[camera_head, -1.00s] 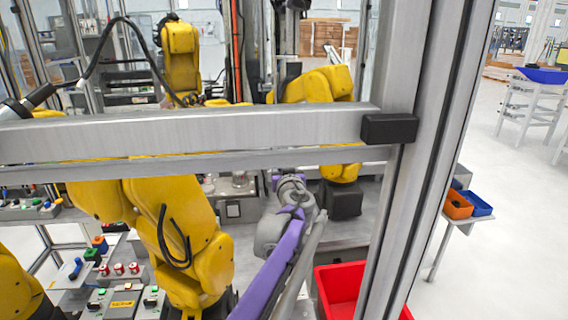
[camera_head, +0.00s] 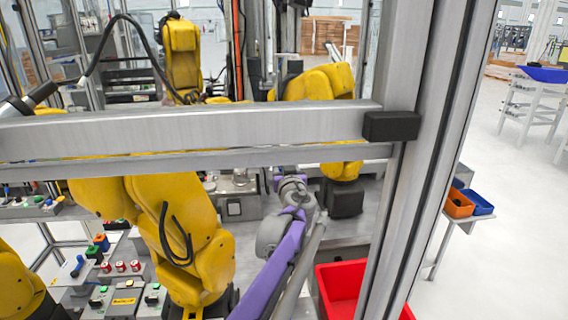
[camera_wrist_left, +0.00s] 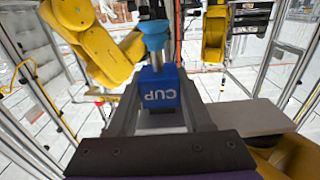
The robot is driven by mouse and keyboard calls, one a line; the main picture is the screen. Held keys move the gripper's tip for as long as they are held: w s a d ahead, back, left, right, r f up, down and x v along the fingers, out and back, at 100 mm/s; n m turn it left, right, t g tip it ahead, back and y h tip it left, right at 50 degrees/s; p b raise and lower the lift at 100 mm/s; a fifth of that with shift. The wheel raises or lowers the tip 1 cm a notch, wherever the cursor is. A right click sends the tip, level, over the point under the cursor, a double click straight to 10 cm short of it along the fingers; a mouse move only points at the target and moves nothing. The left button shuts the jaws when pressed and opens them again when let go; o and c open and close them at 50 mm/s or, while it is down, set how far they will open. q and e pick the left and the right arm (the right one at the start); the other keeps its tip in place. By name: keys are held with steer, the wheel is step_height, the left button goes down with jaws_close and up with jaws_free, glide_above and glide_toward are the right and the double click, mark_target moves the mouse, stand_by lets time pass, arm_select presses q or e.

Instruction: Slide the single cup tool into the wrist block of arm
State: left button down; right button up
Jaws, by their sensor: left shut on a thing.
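The single cup tool (camera_wrist_left: 160,92) is a blue block with upside-down "CUP" lettering and a light blue suction cup at its far end. My left gripper (camera_wrist_left: 158,78) is shut on the blue block, with one grey finger on each side. In the head view the purple and grey arm (camera_head: 272,255) reaches up behind the silver beam, which hides its gripper and the tool. Yellow arms stand beyond the tool in the left wrist view, one at left (camera_wrist_left: 100,48) and one at right (camera_wrist_left: 214,32). I cannot make out the wrist block. My right gripper is not in view.
A silver beam (camera_head: 180,132) and an upright post (camera_head: 420,150) cross close in front in the head view. A large yellow arm (camera_head: 178,225) stands left of my arm. A red bin (camera_head: 340,285) is at the lower right of my arm.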

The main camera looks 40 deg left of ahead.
arm_select(q)
steer(key=shift+c, duration=1.2)
jaws_free()
steer(key=shift+d, duration=0.1)
steer(key=v, duration=1)
steer(key=shift+s+d, duration=0.25)
